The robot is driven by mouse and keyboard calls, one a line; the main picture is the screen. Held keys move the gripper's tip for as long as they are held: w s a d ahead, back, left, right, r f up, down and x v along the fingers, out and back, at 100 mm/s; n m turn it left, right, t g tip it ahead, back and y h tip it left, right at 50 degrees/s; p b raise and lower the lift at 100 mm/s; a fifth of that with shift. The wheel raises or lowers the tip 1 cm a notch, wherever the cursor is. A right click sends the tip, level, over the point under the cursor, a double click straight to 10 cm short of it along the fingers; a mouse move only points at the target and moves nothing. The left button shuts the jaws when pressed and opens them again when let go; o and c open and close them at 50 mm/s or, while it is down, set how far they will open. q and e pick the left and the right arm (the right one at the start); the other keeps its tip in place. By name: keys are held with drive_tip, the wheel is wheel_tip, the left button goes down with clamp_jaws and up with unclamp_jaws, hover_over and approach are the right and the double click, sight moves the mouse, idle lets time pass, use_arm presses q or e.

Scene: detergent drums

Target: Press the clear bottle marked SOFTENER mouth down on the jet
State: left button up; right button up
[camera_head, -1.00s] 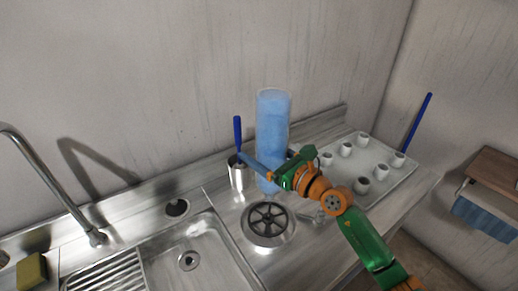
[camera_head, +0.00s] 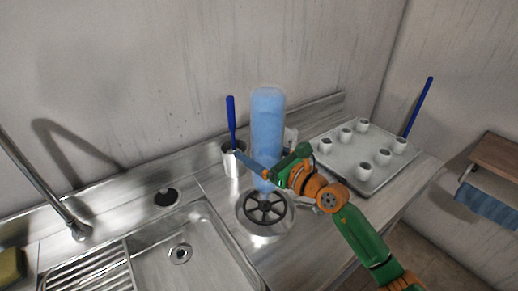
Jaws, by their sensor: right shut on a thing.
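A tall clear bottle (camera_head: 267,125) with a blue tint stands upside down, its flat base up and its narrow end down; no marking is legible. My right gripper (camera_head: 266,168) is shut on its lower part, coming in from the right. The jet (camera_head: 266,210), a dark spoked disc in a round steel cup, is in the counter below. The bottle's narrow end shows over the back part of the spoked disc; I cannot tell whether it touches. My left gripper is not in view.
A steel cup (camera_head: 231,161) with a blue-handled tool (camera_head: 231,120) stands close left of the bottle. A pale thing (camera_head: 291,138) is partly hidden behind it. A tray (camera_head: 347,174) with several white cups is at right. A sink (camera_head: 205,262) and tap (camera_head: 40,180) are at left.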

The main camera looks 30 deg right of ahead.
drive_tip(key=shift+f+b, duration=1.8)
drive_tip(key=shift+f, duration=0.3)
idle(1.1)
drive_tip(key=shift+r+p, duration=2.3)
drive_tip(key=shift+p, duration=0.15)
wheel_tip(320, 180, up, 5)
drive_tip(key=p, duration=0.5)
